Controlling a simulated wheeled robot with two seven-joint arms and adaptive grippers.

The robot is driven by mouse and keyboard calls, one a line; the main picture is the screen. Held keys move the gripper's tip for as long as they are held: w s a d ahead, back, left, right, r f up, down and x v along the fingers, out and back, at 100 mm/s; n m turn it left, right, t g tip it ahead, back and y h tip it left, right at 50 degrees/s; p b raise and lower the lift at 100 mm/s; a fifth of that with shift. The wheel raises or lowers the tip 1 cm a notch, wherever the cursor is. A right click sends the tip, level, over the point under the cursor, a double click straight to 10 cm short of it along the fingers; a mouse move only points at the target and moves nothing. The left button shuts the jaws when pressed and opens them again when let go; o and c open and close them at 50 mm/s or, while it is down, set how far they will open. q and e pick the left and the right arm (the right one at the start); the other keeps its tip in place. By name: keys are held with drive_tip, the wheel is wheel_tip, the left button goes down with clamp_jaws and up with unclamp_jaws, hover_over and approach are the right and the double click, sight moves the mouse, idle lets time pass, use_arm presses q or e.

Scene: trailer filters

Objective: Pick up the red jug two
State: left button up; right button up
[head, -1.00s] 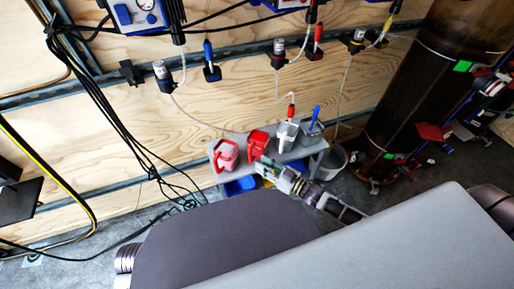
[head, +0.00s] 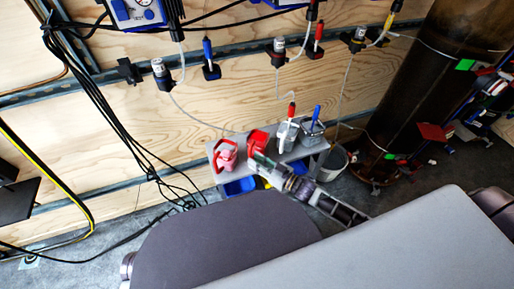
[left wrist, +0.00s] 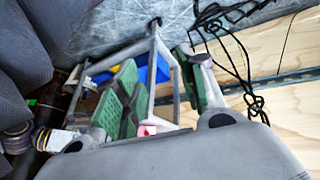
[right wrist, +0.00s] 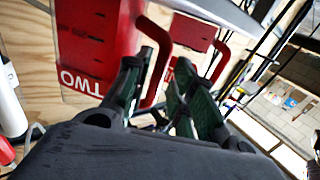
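The red jug two (head: 258,138) stands on the grey bench between a paler red jug and a white container. Its face with "TWO" (right wrist: 88,45) fills the upper left of the right wrist view. My right gripper (head: 259,162) is at its front, partly covering it. In the right wrist view, the green-padded fingers are open, with the jug's red handle (right wrist: 157,60) appearing between them; contact cannot be told. My left gripper (left wrist: 168,85) is open and empty in the left wrist view, and it is not visible in the head view.
The paler red jug (head: 226,156) is to the left on the bench (head: 213,147). The white container (head: 287,132) and a grey one (head: 311,132) with a blue-handled tool stand to the right. Blue bins (head: 240,186) sit below. Black cables hang at the left.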

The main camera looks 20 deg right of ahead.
drive_tip(key=shift+b+x, duration=0.55)
drive_tip(key=shift+x, duration=1.1)
use_arm(q)
drive_tip(key=f, duration=0.2)
drive_tip(key=shift+d+f+t+h, duration=0.3)
drive_tip(key=shift+d+f+t, duration=0.05)
drive_tip(key=shift+f+t, duration=0.05)
use_arm(e)
clamp_jaws()
use_arm(q)
drive_tip(key=shift+w, duration=0.1)
